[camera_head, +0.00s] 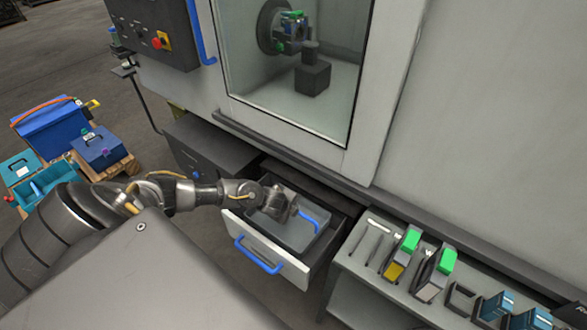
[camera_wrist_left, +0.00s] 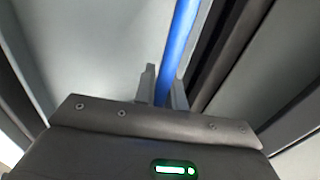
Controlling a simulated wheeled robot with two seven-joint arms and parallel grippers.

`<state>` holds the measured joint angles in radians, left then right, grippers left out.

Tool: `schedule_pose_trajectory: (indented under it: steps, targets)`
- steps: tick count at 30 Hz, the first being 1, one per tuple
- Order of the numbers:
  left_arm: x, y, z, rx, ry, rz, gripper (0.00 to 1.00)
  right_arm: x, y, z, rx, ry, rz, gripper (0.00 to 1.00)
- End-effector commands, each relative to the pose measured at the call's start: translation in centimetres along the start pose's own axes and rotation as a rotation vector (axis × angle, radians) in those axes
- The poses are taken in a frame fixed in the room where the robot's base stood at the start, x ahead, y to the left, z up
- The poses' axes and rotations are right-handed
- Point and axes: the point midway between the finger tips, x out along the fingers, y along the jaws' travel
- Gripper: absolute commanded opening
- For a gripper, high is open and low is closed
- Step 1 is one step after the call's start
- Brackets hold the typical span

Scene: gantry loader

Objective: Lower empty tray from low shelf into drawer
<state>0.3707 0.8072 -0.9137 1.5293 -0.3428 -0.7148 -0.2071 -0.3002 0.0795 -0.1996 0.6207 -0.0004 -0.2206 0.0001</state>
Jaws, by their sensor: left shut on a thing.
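The drawer (camera_head: 237,226) below the machine is pulled open, with a blue handle on its pale front. A grey tray (camera_head: 277,232) with a blue handle (camera_head: 312,219) is inside the drawer's outline; nothing shows in it, though my arm covers part. I cannot tell whether it rests on the drawer floor. My left gripper (camera_head: 294,209) is over the tray, shut on its blue handle. In the left wrist view the blue handle (camera_wrist_left: 178,45) runs between the two fingers (camera_wrist_left: 162,88). My right gripper is not in view.
A shelf (camera_head: 352,264) with several slotted tools and green-topped blocks stands right of the drawer. A dark cabinet (camera_head: 208,149) is left of it. The machine's window (camera_head: 300,75) is above. Blue boxes (camera_head: 100,150) stand on a pallet at far left.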

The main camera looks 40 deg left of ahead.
Motion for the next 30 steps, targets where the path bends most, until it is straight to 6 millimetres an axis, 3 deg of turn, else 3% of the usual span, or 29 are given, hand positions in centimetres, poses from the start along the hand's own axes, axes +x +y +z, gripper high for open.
schedule_pose_trajectory:
  steps: [21,30]
  targets:
    - [5.2,3.3,0.0,0.000,-0.001,-0.001,0.00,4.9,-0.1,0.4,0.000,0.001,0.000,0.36]
    - [5.9,3.8,0.0,0.000,0.000,-0.002,0.00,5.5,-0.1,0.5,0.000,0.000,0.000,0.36]
